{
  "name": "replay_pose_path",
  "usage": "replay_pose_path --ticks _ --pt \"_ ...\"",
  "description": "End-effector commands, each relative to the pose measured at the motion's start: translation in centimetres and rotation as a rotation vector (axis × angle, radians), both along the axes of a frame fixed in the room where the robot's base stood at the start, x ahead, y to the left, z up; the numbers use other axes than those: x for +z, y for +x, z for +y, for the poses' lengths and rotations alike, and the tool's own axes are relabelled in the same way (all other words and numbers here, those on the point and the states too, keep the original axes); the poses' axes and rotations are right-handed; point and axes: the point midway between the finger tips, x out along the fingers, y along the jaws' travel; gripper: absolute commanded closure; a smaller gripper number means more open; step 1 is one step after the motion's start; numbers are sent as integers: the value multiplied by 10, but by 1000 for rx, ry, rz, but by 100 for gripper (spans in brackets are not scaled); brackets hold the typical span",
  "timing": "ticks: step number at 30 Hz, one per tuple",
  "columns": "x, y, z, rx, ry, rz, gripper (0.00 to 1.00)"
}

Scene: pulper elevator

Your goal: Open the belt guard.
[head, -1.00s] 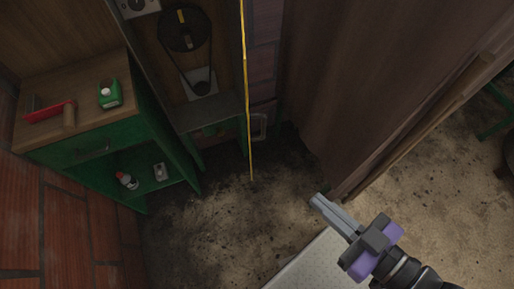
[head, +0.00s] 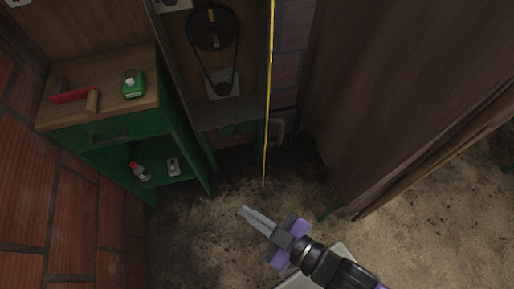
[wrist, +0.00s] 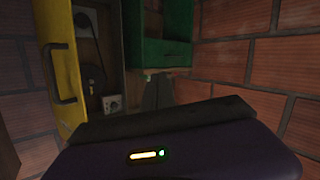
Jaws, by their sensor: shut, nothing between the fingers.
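The belt guard is a yellow panel, seen almost edge-on as a thin yellow strip (head: 268,95) in the head view. It stands out from the right side of the tall wooden housing (head: 174,75), leaving the belt and pulleys (head: 212,55) exposed. In the wrist view the yellow guard (wrist: 61,60) is at the left, with a dark bar handle (wrist: 50,75) on its face. My gripper (head: 243,209) is shut and empty, low in front of the housing, just left of the strip's lower end and apart from it. Its fingers (wrist: 158,92) show in the wrist view.
A green cabinet (head: 98,137) with a wooden top stands left, holding a red-and-wood tool (head: 78,96) and a green container (head: 133,84). A brick wall (head: 85,225) bounds the left. A large brown panel (head: 400,90) stands right. Dirt floor in front is open.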

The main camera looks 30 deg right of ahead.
Motion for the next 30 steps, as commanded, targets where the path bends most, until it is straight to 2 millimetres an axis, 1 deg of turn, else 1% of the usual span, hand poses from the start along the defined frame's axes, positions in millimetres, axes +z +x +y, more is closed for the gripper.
replay_pose_path --ticks 1,3,6,10,12,14,15,17,19,22,23,25,27,30 --pt "-19 14 16 33 -49 13 100" --pt "-48 30 33 65 -136 43 100" --pt "-85 53 53 93 -272 82 100" --pt "-125 86 74 92 -469 124 100" --pt "-141 104 81 69 -585 140 100" --pt "-149 119 84 35 -687 150 100" --pt "-151 130 86 5 -755 153 100" --pt "-151 145 86 -57 -863 156 100" --pt "-144 160 83 -154 -987 151 100" --pt "-123 171 69 -327 -1146 140 100" --pt "-116 172 62 -384 -1187 136 100" --pt "-101 168 44 -515 -1272 133 100" --pt "-91 156 23 -633 -1341 135 100" --pt "-80 138 0 -757 -1398 136 100"
